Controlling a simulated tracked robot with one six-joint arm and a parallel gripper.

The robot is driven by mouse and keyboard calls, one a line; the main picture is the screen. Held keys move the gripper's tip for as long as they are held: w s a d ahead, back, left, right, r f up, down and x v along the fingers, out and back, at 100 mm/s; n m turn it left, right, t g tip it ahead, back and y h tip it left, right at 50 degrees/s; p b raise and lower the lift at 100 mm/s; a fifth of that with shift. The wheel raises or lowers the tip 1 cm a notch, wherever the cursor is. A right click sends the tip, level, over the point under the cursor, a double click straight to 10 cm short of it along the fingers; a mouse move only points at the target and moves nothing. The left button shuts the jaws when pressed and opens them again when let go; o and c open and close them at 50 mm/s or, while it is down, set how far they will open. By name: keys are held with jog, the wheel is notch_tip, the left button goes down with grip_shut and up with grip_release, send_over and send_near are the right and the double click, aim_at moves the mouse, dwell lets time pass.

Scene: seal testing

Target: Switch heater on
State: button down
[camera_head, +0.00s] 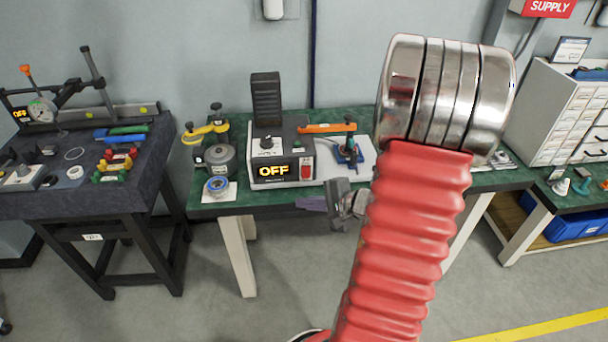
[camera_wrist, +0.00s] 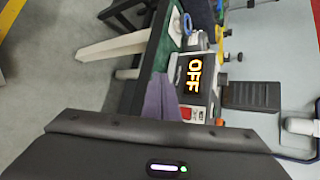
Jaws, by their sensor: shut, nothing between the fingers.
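A white and dark box, which I take to be the heater (camera_head: 282,153), stands on the green table. Its front display (camera_head: 274,171) reads OFF, and a red switch (camera_head: 307,168) sits right of it. The wrist view shows the OFF display (camera_wrist: 195,75) turned sideways and the red switch (camera_wrist: 187,113) below it. My gripper (camera_head: 304,203) is shut and empty, its purple fingers just off the table's front edge, below and in front of the switch. The fingers also show in the wrist view (camera_wrist: 160,98), apart from the switch. My red arm hides part of the table.
A dark round pot (camera_head: 221,160) and a blue tape roll (camera_head: 218,185) are left of the box. An orange-handled tool (camera_head: 327,128) and a small blue clamp (camera_head: 349,152) are to its right. A dark bench (camera_head: 80,205) stands at left, a white drawer cabinet (camera_head: 560,112) at right.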

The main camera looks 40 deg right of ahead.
aim_at(306, 172)
jog(key=d, duration=0.1)
jog(key=d+f+m, duration=0.1)
jog(key=s+d+h, duration=0.1)
jog(key=shift+f, duration=0.25)
jog(key=shift+w, duration=0.1)
jog(key=shift+w+d+f, duration=0.2)
jog(key=shift+w+d, duration=0.6)
jog(key=shift+w, duration=0.4)
jog(key=shift+w+d+f, duration=0.15)
jog(key=shift+w+d, duration=0.65)
jog(key=shift+w, duration=0.35)
jog(key=shift+w+d+f, duration=0.2)
jog(key=shift+w+d, duration=0.6)
jog(key=shift+w, duration=0.4)
jog(key=shift+w, duration=0.1)
jog(key=shift+w+d, duration=0.2)
jog(key=shift+w, duration=0.1)
jog(key=shift+w+d, duration=0.2)
jog(key=shift+w, duration=0.05)
dwell(0.3)
jog(key=shift+s, duration=0.1)
jog(key=shift+s+a+r, duration=0.1)
jog(key=shift+s+a, duration=0.3)
jog(key=shift+s, duration=0.1)
